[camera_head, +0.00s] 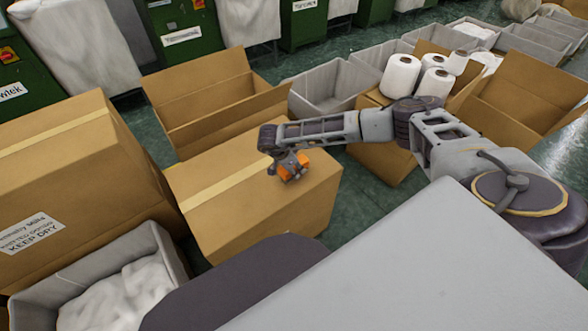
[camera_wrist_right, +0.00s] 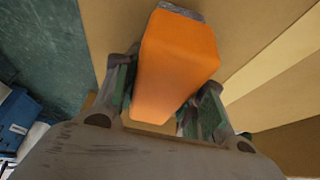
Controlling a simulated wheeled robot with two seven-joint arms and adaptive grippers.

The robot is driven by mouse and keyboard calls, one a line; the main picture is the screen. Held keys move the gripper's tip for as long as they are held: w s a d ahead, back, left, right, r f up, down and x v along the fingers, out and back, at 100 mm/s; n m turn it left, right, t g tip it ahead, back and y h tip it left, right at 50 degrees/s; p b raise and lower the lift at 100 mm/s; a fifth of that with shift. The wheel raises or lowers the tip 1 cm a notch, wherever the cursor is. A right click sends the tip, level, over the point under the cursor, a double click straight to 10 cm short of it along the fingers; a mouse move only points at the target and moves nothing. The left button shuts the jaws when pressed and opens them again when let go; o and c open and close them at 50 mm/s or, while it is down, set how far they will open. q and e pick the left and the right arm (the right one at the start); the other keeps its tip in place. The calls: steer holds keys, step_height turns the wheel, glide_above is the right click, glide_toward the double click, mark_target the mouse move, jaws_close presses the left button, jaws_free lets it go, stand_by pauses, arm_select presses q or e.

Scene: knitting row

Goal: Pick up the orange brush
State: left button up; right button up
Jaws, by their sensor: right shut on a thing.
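The orange brush (camera_head: 293,165) is between the fingers of my right gripper (camera_head: 284,167), over the taped top of a closed cardboard box (camera_head: 235,205) in the head view. In the right wrist view the brush (camera_wrist_right: 178,62) is a large orange block with a grey strip at its far end. My right gripper (camera_wrist_right: 155,108) is shut on it, one finger on each side. I cannot tell whether the brush still touches the box top. My left gripper is not in view.
A larger closed box (camera_head: 75,160) stands at the left, above a grey bin (camera_head: 165,245) with white cloth. Open cardboard boxes (camera_head: 215,105) and grey bins (camera_head: 335,85) stand behind. Green floor shows between.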

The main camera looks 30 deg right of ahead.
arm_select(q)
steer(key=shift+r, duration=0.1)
arm_select(e)
steer(key=shift+r, duration=0.15)
steer(key=shift+r, duration=0.55)
step_height(320, 180, up, 8)
steer(key=shift+r+p, duration=0.1)
steer(key=shift+p, duration=0.7)
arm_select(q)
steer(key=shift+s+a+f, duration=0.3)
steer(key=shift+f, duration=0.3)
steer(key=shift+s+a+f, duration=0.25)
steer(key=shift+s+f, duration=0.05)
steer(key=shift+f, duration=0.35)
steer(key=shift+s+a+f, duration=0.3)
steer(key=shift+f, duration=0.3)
arm_select(e)
steer(key=shift+r, duration=0.45)
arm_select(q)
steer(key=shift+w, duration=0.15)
